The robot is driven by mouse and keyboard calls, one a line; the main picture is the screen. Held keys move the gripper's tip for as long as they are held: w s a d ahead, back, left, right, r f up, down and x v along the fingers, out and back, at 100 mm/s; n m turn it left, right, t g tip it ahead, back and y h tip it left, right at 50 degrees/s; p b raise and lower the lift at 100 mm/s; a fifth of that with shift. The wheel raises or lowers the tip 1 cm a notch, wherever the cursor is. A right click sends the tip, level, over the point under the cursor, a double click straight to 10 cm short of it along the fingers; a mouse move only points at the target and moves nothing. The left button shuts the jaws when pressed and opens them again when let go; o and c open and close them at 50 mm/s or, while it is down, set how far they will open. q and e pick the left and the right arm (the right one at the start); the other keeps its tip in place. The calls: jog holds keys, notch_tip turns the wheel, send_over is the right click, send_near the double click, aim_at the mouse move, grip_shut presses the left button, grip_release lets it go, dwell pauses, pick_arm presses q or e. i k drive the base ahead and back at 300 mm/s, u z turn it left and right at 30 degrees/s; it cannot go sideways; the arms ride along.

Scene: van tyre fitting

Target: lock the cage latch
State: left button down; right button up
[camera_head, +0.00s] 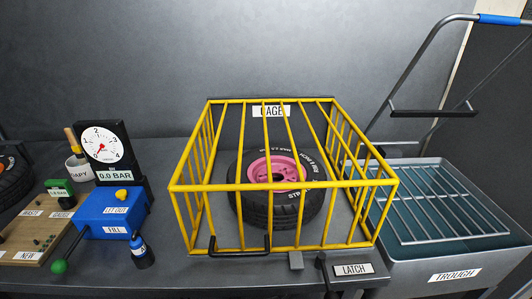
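The yellow barred cage (283,186) stands in the middle of the bench and looks closed over a black tyre with a pink rim (273,175). A black handle (240,251) is on the cage's lower front bar. A small grey block (296,260) sits at the lower front edge, right of the handle. The black latch lever (322,262) stands at the bench's front edge, right of the block and beside the LATCH plate (352,269). It looks apart from the grey block. Neither of my grippers is in view.
Left of the cage are a blue box (112,214) with FILL and LET OUT labels, a gauge (102,145) reading 0.0 BAR, and a small blue-black bottle (141,252). A water trough (438,215) with a metal rack is at the right.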

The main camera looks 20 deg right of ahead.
aim_at(321, 256)
jog(key=z, duration=0.05)
jog(key=k, duration=0.5)
jog(key=z, duration=0.35)
jog(key=i, duration=0.5)
jog(key=z, duration=0.65)
